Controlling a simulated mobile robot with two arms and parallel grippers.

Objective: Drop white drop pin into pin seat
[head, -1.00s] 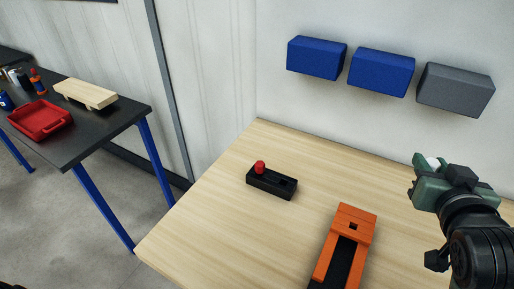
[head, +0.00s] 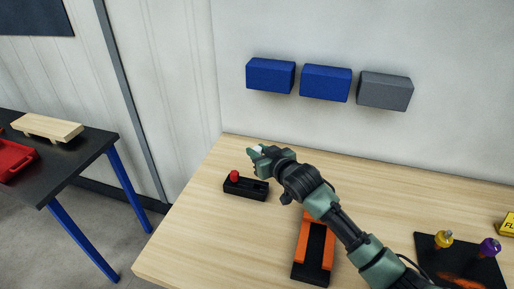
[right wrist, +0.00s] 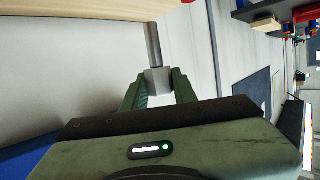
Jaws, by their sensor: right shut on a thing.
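My right gripper (head: 254,155) is shut on the white drop pin (head: 258,149), which shows only as a small white piece between the fingers. In the right wrist view the pale pin (right wrist: 158,80) sits between the green fingertips (right wrist: 158,84). The gripper is at or above the far side of a black block (head: 246,188) with a red knob (head: 234,175) at its left end. A dark recess lies at the block's right end. I cannot tell whether this block is the pin seat. My left gripper is not in view.
An orange and black fixture (head: 301,258) stands on the wooden table (head: 195,235), partly hidden by my right arm. A black mat (head: 428,246) with yellow and purple items is at right. Blue and grey boxes (head: 325,83) are on the wall. The table's front left is clear.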

